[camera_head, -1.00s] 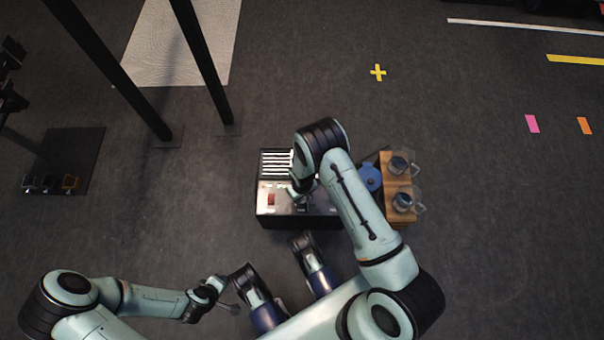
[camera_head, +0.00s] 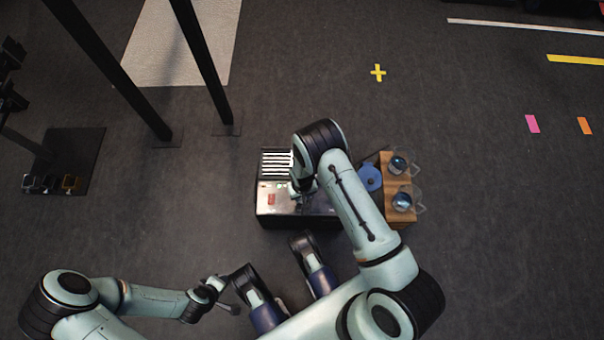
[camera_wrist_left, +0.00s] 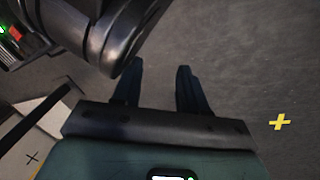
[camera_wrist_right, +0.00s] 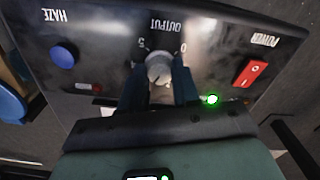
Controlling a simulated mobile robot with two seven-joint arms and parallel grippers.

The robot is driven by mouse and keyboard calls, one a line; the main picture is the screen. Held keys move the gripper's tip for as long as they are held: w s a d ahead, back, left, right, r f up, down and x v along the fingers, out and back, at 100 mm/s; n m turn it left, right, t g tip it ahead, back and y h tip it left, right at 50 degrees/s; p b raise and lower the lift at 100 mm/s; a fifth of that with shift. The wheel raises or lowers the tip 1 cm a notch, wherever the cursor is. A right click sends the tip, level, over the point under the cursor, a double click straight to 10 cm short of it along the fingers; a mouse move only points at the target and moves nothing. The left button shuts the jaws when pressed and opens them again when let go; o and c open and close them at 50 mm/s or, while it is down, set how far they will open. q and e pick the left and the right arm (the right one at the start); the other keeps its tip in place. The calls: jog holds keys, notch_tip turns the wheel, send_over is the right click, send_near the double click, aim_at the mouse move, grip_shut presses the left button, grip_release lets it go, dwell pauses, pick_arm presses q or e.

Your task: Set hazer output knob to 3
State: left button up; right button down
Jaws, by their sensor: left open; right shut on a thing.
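The hazer (camera_head: 268,213) is a dark box with a metallic control panel, below the middle of the head view. The right wrist view shows its panel (camera_wrist_right: 105,45) upside down, with the round grey output knob (camera_wrist_right: 158,66) under the OUTPUT label. A 5 is to the knob's left and a 0 to its right; its exact setting is not readable. My right gripper (camera_wrist_right: 158,82) is shut on the knob, one finger on each side. My left gripper (camera_wrist_left: 160,72) is open and empty, away from the hazer.
A red power switch (camera_wrist_right: 250,73), a lit green lamp (camera_wrist_right: 212,99) and a blue haze button (camera_wrist_right: 64,54) are on the panel. A wooden board (camera_head: 397,216) with two glass vessels stands right of the hazer. Black posts (camera_head: 205,70) rise at upper left. Floor at right is open.

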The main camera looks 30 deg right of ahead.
jog(key=c, duration=0.8)
grip_release()
jog(key=shift+r, duration=0.1)
notch_tip(320, 180, up, 6)
jog(key=shift+r+p, duration=0.1)
jog(key=shift+p, duration=1)
pick_arm(q)
notch_tip(320, 180, up, 6)
jog(key=d+p, duration=0.2)
jog(key=shift+s+d+m+h, duration=0.3)
pick_arm(e)
notch_tip(320, 180, up, 7)
pick_arm(q)
jog(key=shift+f, duration=0.1)
